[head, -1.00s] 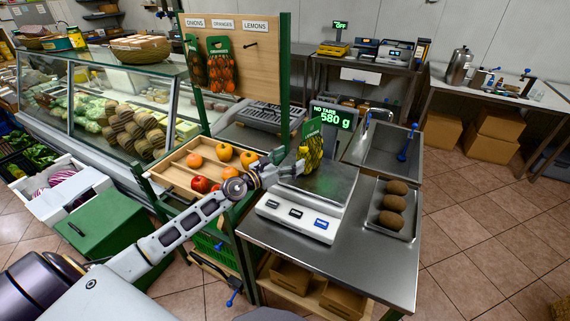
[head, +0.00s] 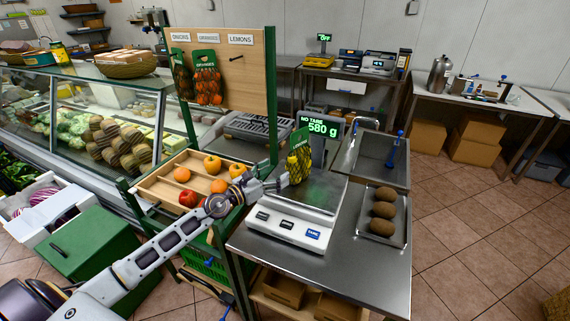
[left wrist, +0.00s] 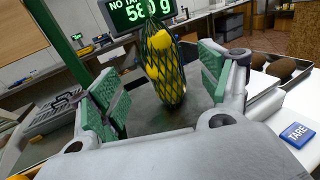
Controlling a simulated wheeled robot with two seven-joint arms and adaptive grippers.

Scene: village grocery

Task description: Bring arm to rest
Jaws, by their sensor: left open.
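My left arm reaches in from the lower left in the head view. My left gripper (head: 277,184) is at the left edge of the scale (head: 297,221). In the left wrist view its green-padded fingers (left wrist: 165,98) are spread wide. A green net bag of lemons (head: 299,162) stands upright on the scale's plate, just beyond the fingertips; it also shows between and beyond them in the left wrist view (left wrist: 163,68). The fingers do not close on it. The scale's display (head: 320,126) reads 580 g. My right gripper is in neither view.
A metal tray (head: 391,240) of brown fruits is right of the scale. The counter front (head: 345,275) is bare.

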